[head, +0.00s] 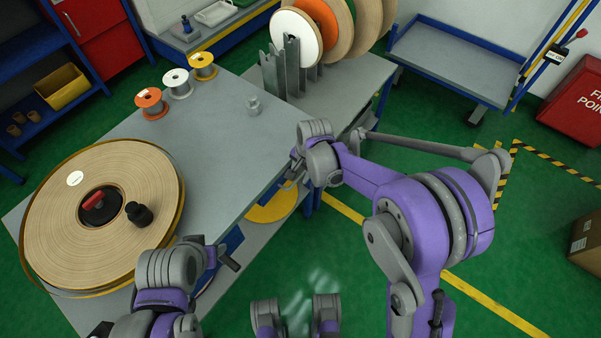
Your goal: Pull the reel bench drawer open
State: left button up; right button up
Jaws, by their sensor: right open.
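The reel bench (215,150) has a grey top and fills the left and middle of the head view. A blue panel (232,241) shows below its near right edge. I cannot make out the drawer's handle or tell how far the drawer is out. My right gripper (291,179) is at the bench's right edge, close to the side, with its fingers open and partly hidden by its wrist. My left gripper (229,260) is near the bench's front edge, right of the large reel; its finger opening is unclear.
A large tan reel (140,185) with a black knob (139,214) lies on the bench. Small orange (151,102), white and yellow spools and a clear hex piece (254,104) stand behind. A yellow disc (272,207) lies beneath the bench.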

grip_shut()
dwell(1.4)
